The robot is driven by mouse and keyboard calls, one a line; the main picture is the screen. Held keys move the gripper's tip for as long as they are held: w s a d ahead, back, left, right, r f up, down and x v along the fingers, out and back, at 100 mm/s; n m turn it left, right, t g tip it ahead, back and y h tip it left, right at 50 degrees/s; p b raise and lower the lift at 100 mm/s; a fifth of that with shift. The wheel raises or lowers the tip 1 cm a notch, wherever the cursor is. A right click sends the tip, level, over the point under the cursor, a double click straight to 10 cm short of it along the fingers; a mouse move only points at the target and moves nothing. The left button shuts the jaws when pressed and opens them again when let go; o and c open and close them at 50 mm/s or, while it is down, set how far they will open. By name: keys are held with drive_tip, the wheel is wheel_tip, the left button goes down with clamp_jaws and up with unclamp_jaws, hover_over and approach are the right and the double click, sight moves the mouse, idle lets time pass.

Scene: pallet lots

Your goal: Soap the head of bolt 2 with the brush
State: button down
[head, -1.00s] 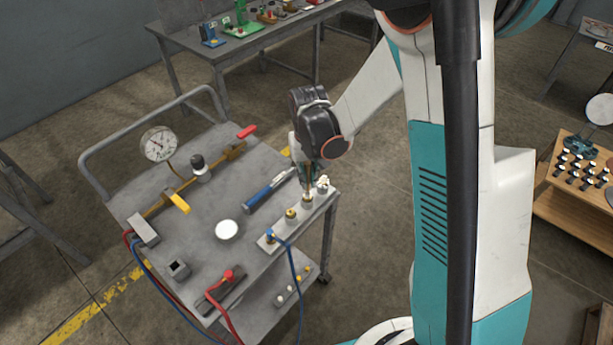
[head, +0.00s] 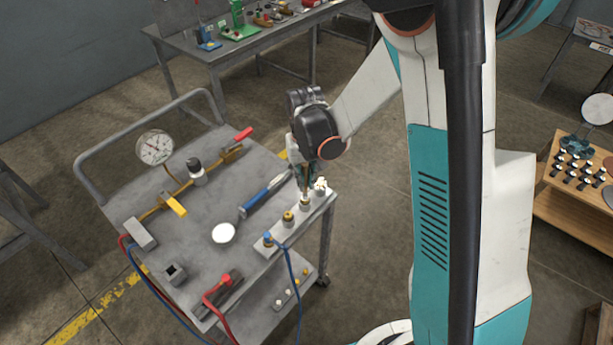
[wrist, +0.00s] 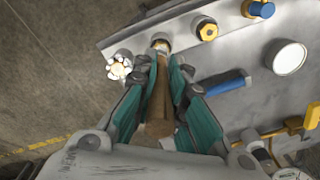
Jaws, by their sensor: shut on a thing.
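My gripper (head: 305,183) is shut on a brush with a brown handle (wrist: 159,108). The brush points down at a bolt on a grey bar (head: 316,212) along the cart's right edge. This bolt (wrist: 161,45) is second from the far end; the brush tip is at or just over its head, and I cannot tell if they touch. The end bolt (wrist: 119,66) beside it is covered in white foam and also shows in the head view (head: 320,186). A brass bolt (head: 289,217) and a blue-capped one (head: 268,239) follow nearer. No bolt numbers are legible.
A round white dish (head: 224,233) and a blue-handled tool (head: 266,195) lie on the grey cart. A pressure gauge (head: 156,148) and brass pipe with valves stand at left. A red hose (head: 212,302) and blue hose (head: 291,275) hang in front. A bench (head: 225,55) stands behind.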

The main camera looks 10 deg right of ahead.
drive_tip(key=shift+s+a, duration=0.15)
drive_tip(key=shift+s+a, duration=0.15)
drive_tip(key=shift+a, duration=0.15)
idle(0.3)
drive_tip(key=shift+d, duration=0.15)
drive_tip(key=shift+w+d+b, duration=0.25)
drive_tip(key=shift+b, duration=0.1)
drive_tip(key=shift+d, duration=0.1)
drive_tip(key=shift+w+d, duration=0.25)
drive_tip(key=shift+d, duration=0.05)
drive_tip(key=shift+a, duration=0.1)
idle(0.4)
